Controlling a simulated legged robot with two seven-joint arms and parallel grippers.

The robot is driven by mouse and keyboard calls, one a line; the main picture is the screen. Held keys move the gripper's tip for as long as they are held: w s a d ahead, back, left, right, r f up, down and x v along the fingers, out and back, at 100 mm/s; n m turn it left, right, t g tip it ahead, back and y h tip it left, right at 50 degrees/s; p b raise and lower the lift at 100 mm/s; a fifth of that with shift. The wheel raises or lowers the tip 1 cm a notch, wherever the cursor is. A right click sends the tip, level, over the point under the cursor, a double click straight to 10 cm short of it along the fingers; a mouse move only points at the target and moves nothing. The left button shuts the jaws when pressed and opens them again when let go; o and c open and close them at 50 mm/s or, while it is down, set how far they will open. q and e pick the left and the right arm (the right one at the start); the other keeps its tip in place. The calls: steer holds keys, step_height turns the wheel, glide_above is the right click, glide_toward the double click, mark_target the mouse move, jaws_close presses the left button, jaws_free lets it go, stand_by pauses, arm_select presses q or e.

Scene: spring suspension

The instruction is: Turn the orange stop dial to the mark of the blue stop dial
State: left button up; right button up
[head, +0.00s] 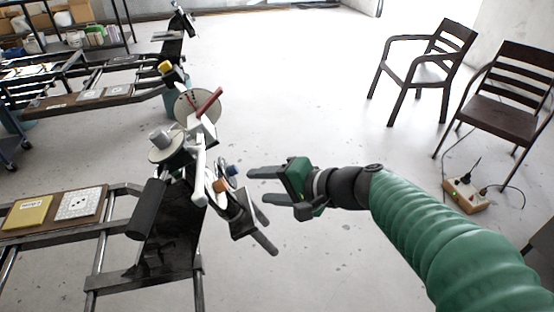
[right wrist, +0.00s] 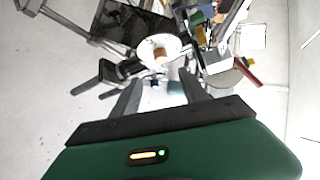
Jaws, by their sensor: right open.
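The orange stop dial (head: 221,186) is a small knob on the near side of the suspension assembly in the head view. The blue stop dial (head: 232,170) sits just above and to the right of it. An orange-brown knob on a white disc (right wrist: 160,53) shows ahead of my fingers in the right wrist view. My right gripper (head: 257,186) is open and empty, to the right of both dials and apart from them. Its fingers (right wrist: 160,78) point toward the assembly. The marks at the dials are too small to read. My left gripper is not in view.
Black levers (head: 243,218) stick out below the dials, close to my right gripper. A grey knob on a disc (head: 160,138) and a red bar (head: 209,102) stand on the assembly. Two chairs (head: 425,65) and a power strip (head: 466,194) are at right. The floor between is clear.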

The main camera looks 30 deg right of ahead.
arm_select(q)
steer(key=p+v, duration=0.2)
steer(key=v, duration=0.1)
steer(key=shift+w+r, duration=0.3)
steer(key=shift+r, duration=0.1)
arm_select(e)
steer(key=v, duration=0.3)
steer(key=shift+s, duration=0.2)
